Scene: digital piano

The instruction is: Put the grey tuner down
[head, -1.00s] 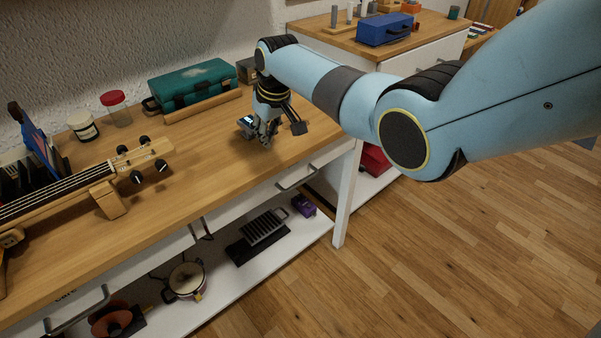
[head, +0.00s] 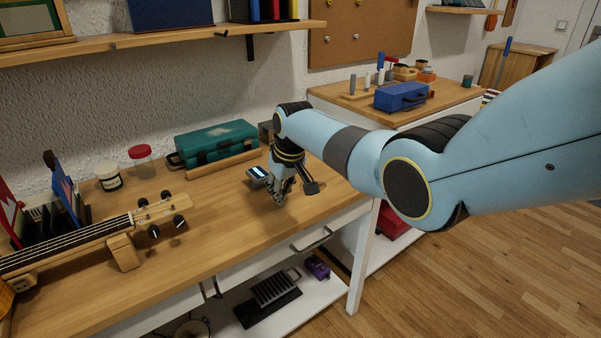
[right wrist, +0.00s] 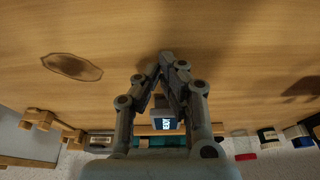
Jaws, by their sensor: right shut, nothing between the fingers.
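The grey tuner (head: 258,175), with a lit screen, rests on the wooden workbench (head: 225,222) in front of the green case. It also shows in the right wrist view (right wrist: 166,122), seen past the fingers and partly covered by them. My right gripper (head: 278,197) is just to the right of the tuner and low over the bench. Its fingertips meet in the right wrist view (right wrist: 168,60), shut with nothing held. My left gripper is not in view.
A green case (head: 217,141) stands behind the tuner, with a wooden strip before it. A stringed instrument's neck (head: 85,240) lies on a wooden support at left. A red-lidded jar (head: 141,160) is at the back. The bench front near the gripper is clear.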

